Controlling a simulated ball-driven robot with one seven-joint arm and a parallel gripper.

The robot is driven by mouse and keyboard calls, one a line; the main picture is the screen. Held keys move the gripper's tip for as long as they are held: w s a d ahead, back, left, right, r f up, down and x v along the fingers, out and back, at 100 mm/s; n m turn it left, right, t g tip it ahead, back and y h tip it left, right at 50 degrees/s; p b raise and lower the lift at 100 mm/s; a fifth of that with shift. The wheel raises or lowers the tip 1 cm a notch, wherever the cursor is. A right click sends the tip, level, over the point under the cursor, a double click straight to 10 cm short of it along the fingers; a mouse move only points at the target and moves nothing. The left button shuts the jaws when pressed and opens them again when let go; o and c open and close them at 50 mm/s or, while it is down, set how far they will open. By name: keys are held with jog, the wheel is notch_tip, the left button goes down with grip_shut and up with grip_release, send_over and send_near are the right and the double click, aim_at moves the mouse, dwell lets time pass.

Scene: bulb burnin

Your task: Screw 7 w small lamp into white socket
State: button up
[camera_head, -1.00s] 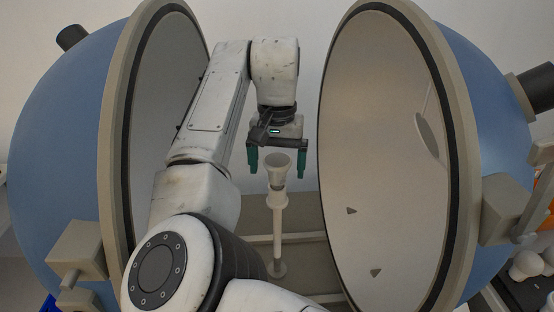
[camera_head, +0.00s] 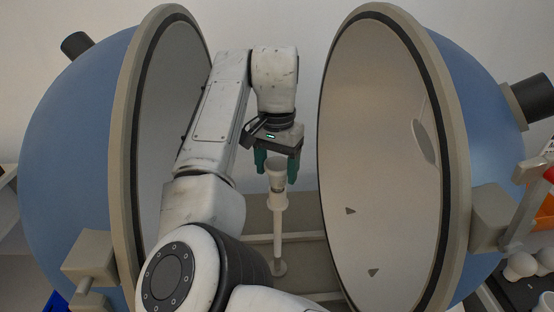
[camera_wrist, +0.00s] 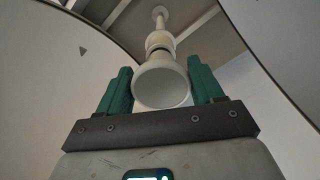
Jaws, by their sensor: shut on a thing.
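The small white lamp (camera_head: 276,178) has a flared round face turned up. It stands upright at the top of the white socket (camera_head: 278,200), which tops a thin white post. My gripper (camera_head: 276,166) points down over the lamp, with one green finger on each side, and is shut on it. In the wrist view, the lamp's round face (camera_wrist: 163,86) lies between the two green fingers, with the socket (camera_wrist: 159,42) behind it in line. The lamp's base is hidden at the socket, so I cannot tell how deep the thread sits.
Two halves of a large blue sphere stand open, the left half (camera_head: 75,150) and the right half (camera_head: 497,140), with my arm between them. Several white lamps (camera_head: 521,266) sit in a dark tray at the far right. An orange bin (camera_head: 546,212) is behind them.

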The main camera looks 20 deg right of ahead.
jog(key=m+p, duration=0.1)
jog(key=m, duration=0.1)
jog(key=m+p, duration=0.1)
jog(key=m, duration=0.1)
jog(key=shift+w+d+r+m, duration=0.1)
jog(key=shift+r+m, duration=0.05)
jog(key=shift+m, duration=0.25)
jog(key=m+p, duration=0.1)
jog(key=m, duration=0.3)
jog(key=shift+w+m, duration=0.1)
jog(key=shift+m, duration=0.2)
jog(key=m+p, duration=0.1)
jog(key=m, duration=0.3)
jog(key=shift+d+m, duration=0.1)
jog(key=shift+m, duration=0.3)
jog(key=shift+c, duration=0.2)
jog(key=m, duration=0.5)
jog(key=shift+w, duration=0.25)
jog(key=o, duration=0.9)
jog(key=shift+o, duration=0.2)
jog(key=shift+p, duration=0.45)
